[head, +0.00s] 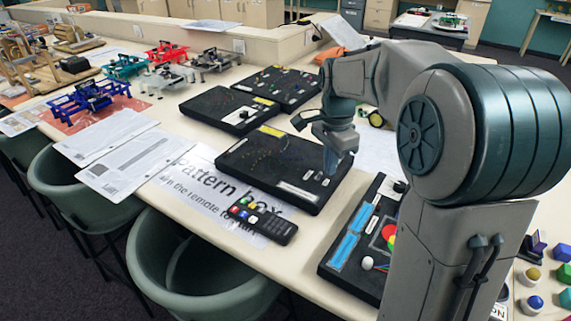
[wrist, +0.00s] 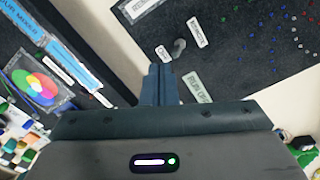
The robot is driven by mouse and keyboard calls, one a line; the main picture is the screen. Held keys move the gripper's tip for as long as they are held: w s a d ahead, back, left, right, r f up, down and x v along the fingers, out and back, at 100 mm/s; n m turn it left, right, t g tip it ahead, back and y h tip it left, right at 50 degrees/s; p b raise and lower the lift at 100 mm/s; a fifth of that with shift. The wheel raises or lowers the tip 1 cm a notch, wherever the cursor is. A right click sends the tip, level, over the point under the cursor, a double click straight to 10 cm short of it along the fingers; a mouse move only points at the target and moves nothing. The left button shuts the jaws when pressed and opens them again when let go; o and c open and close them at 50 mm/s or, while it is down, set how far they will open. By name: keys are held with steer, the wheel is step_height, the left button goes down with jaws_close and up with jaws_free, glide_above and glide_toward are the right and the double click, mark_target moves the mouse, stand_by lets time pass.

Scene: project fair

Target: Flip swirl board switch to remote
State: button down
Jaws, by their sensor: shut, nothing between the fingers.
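A black board (head: 240,158) with small coloured dots lies on the table under my gripper. In the wrist view the board (wrist: 240,75) shows curved rows of dots. A small grey switch lever (wrist: 179,47) sits on it between two small white labels (wrist: 163,53) (wrist: 196,32), too small to read surely. A larger label, partly reading "RUN O", (wrist: 197,88) lies nearer. My gripper (head: 333,170) is shut and empty, pointing down over the board's right end. In the wrist view its fingertips (wrist: 160,70) are just short of the lever; contact cannot be told.
A black remote (head: 270,222) lies on a "Pattern box" sheet (head: 185,180) in front. A colour mixer board (head: 345,225) is close to the right. Two more black boards (head: 222,110) (head: 280,85) lie behind. Green chairs (head: 165,250) line the front edge.

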mark_target(328, 183)
steer(key=shift+f, duration=0.2)
steer(key=shift+f+b, duration=1.1)
steer(key=shift+f, duration=0.45)
steer(key=shift+w+a+p, duration=0.3)
steer(key=shift+w+a, duration=0.2)
steer(key=shift+a, duration=0.1)
steer(key=shift+r, duration=0.1)
step_height(328, 183, up, 7)
steer(key=p, duration=0.5)
steer(key=shift+s+d+p, duration=0.2)
steer(key=shift+d+p, duration=0.05)
steer(key=shift+p, duration=0.1)
